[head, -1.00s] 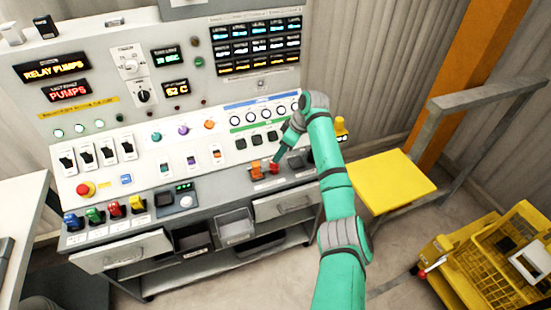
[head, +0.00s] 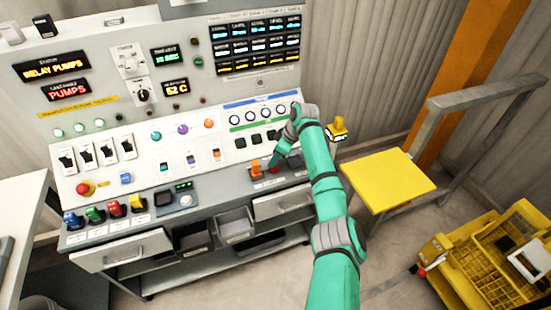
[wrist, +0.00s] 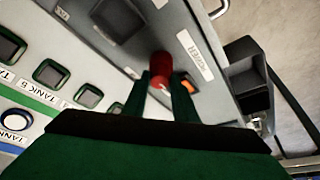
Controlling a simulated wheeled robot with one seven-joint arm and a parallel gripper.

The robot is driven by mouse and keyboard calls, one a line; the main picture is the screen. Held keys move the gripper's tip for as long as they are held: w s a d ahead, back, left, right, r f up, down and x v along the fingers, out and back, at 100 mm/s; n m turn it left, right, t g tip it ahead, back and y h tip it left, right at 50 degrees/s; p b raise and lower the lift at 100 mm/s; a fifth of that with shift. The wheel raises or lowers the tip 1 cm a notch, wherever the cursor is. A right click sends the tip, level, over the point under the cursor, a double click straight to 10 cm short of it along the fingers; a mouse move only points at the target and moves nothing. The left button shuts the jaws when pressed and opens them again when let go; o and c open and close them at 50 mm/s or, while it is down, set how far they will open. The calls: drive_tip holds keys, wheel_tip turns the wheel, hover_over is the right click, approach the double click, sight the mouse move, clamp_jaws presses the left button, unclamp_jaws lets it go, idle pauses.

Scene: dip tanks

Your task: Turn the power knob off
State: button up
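In the head view, a white dial knob (head: 130,66) sits on the upright panel, upper left, under a small label too blurred to read surely. A black knob (head: 143,95) is just below it. My gripper (head: 275,164) is far to the right of both, low over the sloped desk at a red part beside an orange switch (head: 256,167). In the wrist view the fingers (wrist: 160,85) stand apart on either side of the red cylinder (wrist: 160,66); whether they touch it is unclear.
Rocker switches (head: 98,153) and a red emergency button (head: 84,189) line the desk's left side. Drawers (head: 121,251) stick out below.

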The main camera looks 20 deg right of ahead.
drive_tip(key=shift+m, duration=0.3)
drive_tip(key=m, duration=0.2)
drive_tip(key=m+t+h, duration=0.1)
drive_tip(key=shift+a+m, duration=0.25)
drive_tip(key=shift+m, duration=0.15)
drive_tip(key=m+h, duration=0.1)
drive_tip(key=m, duration=0.1)
drive_tip(key=m+h, duration=0.1)
drive_tip(key=m, duration=0.1)
drive_tip(key=shift+s+a+t, duration=0.1)
drive_tip(key=shift+a+t, duration=0.05)
drive_tip(key=shift+t, duration=0.15)
drive_tip(key=m+h, duration=0.1)
drive_tip(key=m, duration=0.4)
drive_tip(key=shift+a+r+h, duration=0.1)
drive_tip(key=shift+a+h, duration=0.05)
drive_tip(key=shift+h, duration=0.25)
drive_tip(key=shift+m+g+h, duration=0.6)
drive_tip(key=shift+m+h, duration=0.1)
drive_tip(key=shift+m, duration=1.6)
drive_tip(key=o, duration=1)
drive_tip(key=shift+o, duration=0.2)
drive_tip(key=v, duration=1)
drive_tip(key=shift+a+r, duration=0.15)
drive_tip(key=shift+r, duration=0.2)
